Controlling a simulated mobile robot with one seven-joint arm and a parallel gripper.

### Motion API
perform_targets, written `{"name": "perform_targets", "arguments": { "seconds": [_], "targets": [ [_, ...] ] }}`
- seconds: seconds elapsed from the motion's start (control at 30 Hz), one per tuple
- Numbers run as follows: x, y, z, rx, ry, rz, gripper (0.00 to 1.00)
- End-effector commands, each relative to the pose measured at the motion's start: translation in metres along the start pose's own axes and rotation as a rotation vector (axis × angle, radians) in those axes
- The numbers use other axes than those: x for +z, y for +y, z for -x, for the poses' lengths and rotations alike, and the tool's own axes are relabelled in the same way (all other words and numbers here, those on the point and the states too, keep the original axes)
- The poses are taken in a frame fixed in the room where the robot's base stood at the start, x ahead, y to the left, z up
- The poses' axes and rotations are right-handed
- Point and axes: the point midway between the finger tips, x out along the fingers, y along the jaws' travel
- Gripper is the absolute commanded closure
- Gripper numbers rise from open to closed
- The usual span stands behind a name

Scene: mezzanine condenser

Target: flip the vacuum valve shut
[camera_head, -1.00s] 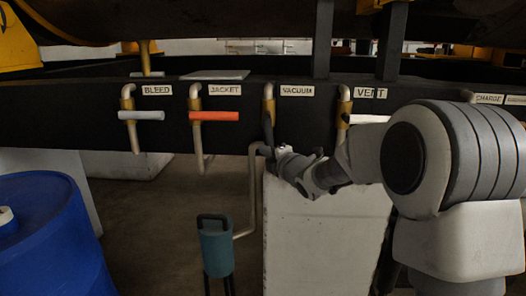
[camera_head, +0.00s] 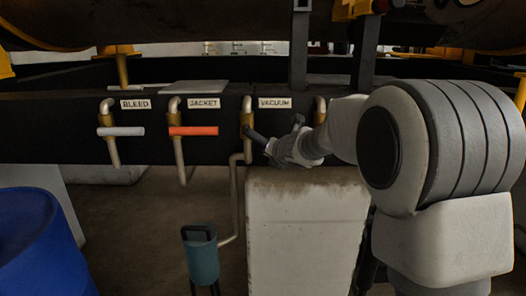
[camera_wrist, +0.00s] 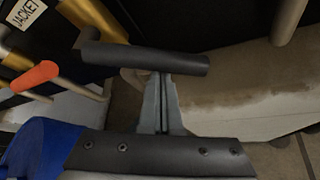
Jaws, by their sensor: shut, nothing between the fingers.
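The vacuum valve (camera_head: 247,116) is a brass fitting on the dark beam, left of its VACUUM label (camera_head: 275,103). Its black lever (camera_head: 256,136) slants down and right toward my gripper (camera_head: 269,149), which is at its lower right. In the wrist view, the black lever (camera_wrist: 150,59) lies across the picture, joined to the brass body (camera_wrist: 80,65) at the left. My gripper's fingers (camera_wrist: 162,78) are together and empty, with their tips at the lever's lower edge. I cannot tell whether they touch it.
The bleed valve's pale handle (camera_head: 120,131) and the jacket valve's orange handle (camera_head: 193,131) are level, to the left. A pale block (camera_head: 305,225) stands below my gripper. A teal canister (camera_head: 201,255) and a blue drum (camera_head: 38,245) stand lower left.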

Motion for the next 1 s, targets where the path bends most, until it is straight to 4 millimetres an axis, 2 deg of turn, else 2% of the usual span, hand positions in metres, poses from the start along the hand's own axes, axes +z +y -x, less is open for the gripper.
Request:
{"name": "perform_targets", "arguments": {
  "seconds": [0.03, 0.4, 0.7, 1.0],
  "targets": [
    [0.010, 0.004, 0.005, -0.022, -0.004, 0.040, 1.00],
    [0.033, 0.004, 0.019, -0.184, -0.003, 0.315, 1.00],
    [0.043, 0.007, 0.025, -0.266, -0.003, 0.455, 1.00],
    [0.046, 0.008, 0.026, -0.297, -0.004, 0.506, 1.00]
  ]
}}
